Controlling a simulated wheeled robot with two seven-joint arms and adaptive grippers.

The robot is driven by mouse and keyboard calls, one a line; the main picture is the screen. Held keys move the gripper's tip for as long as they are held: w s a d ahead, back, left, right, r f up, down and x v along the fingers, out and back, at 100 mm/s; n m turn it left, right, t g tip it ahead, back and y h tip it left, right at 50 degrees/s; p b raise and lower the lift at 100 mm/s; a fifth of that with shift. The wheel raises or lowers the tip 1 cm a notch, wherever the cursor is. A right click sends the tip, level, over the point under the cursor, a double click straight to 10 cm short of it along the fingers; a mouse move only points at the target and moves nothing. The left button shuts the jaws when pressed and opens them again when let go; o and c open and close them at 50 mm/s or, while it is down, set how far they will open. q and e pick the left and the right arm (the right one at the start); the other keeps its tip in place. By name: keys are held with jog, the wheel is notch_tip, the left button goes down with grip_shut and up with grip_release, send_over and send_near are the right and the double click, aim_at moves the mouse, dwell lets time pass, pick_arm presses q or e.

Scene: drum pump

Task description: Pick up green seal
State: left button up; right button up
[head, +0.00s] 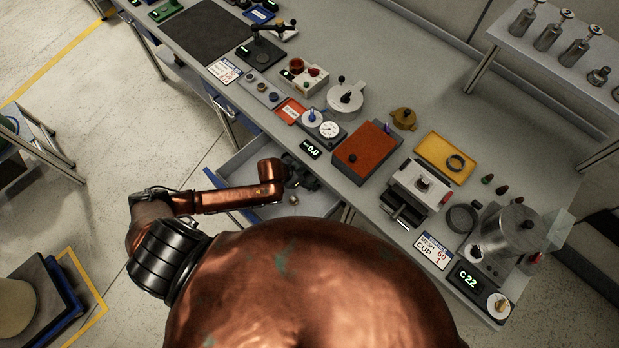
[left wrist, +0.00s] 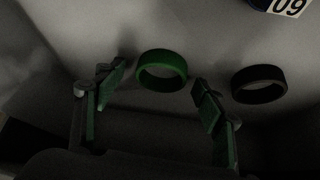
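The green seal (left wrist: 162,70), a ring, lies on a grey surface in the left wrist view. My left gripper (left wrist: 155,95) is open, with its two green-padded fingers apart on either side just short of the ring. Nothing is between the fingertips except the near part of the ring's space; I cannot tell whether they touch it. In the head view my left gripper (head: 297,178) reaches into an open drawer (head: 235,168) below the bench edge. The green seal cannot be made out there. My right gripper is not in view.
A black ring (left wrist: 259,84) lies right of the green seal, close to the right finger. A label marked 09 (left wrist: 290,5) is at the top right. The bench (head: 385,120) above the drawer carries several devices, including a red-topped box (head: 366,146).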

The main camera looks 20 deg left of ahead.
pick_arm(q)
jog(key=c, duration=0.9)
jog(key=shift+c, duration=0.2)
jog(key=shift+r, duration=0.45)
notch_tip(320, 180, up, 2)
jog(key=shift+r+p, duration=0.2)
jog(key=shift+p, duration=0.1)
jog(key=s+d+r+p, duration=0.2)
jog(key=s+r+p, duration=0.4)
jog(key=s+r, duration=0.7)
jog(key=shift+s+d+p, duration=0.2)
jog(key=shift+d+p, duration=0.15)
jog(key=shift+d, duration=0.05)
